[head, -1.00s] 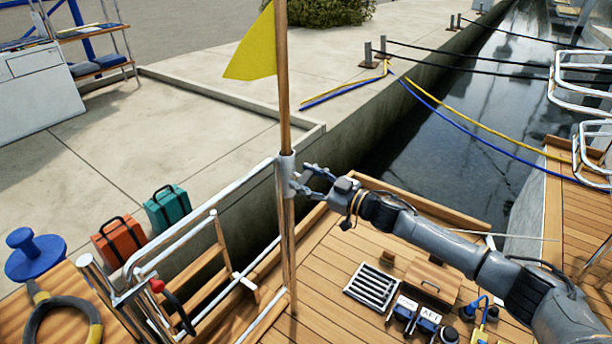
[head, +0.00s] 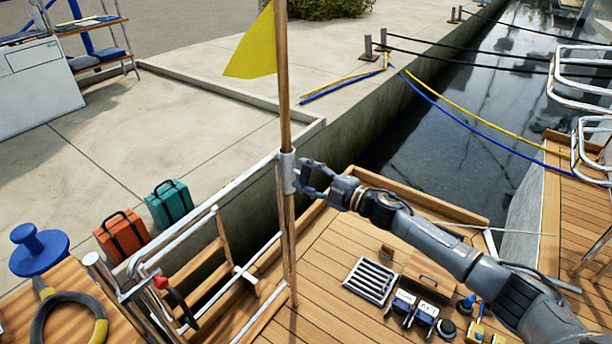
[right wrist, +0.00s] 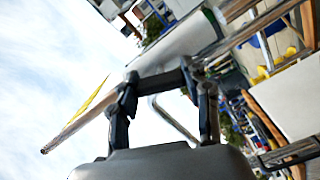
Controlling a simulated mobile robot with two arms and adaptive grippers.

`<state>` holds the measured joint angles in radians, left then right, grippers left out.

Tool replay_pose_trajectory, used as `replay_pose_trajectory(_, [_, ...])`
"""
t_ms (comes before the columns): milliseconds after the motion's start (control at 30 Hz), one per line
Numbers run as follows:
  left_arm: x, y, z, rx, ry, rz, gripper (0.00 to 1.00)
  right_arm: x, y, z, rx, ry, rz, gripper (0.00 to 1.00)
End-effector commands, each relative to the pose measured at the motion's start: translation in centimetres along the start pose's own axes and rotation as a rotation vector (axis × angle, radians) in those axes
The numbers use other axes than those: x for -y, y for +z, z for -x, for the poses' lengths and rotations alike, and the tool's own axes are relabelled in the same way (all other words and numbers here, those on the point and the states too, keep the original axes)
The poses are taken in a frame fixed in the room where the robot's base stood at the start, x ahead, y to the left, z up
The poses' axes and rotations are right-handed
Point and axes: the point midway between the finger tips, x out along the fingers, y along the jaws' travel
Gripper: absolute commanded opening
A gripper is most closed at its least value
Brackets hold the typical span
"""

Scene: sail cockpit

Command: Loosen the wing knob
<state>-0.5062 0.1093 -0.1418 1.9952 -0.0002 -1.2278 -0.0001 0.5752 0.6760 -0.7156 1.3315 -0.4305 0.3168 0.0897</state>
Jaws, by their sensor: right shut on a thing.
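A wooden flagstaff (head: 283,80) with a yellow flag (head: 252,48) stands upright in a pale metal socket (head: 287,172) on the stern rail. My right gripper (head: 301,176) is at the right side of this socket, shut on the wing knob there. The fingers hide most of the knob, and I cannot make out its wings. My left gripper is not in view.
An orange case (head: 122,235) and a teal case (head: 170,204) stand on the quay. A rail and wooden ladder (head: 200,270) are left of the staff. A grating (head: 371,281) and a wooden box (head: 428,275) lie on the deck below my right arm.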

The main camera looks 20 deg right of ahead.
Motion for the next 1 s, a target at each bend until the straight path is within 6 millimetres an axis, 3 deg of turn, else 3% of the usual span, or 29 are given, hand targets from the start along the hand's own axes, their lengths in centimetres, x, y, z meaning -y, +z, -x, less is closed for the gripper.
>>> replay_pose_trajectory(500, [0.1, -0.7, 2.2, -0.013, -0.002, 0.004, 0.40, 0.2, 0.0, 0.0, -0.002, -0.001, 0.338, 0.17])
replay_pose_trajectory(1000, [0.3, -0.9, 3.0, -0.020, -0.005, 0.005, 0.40, 0.2, 0.0, 0.0, -0.002, -0.002, 0.404, 0.17])
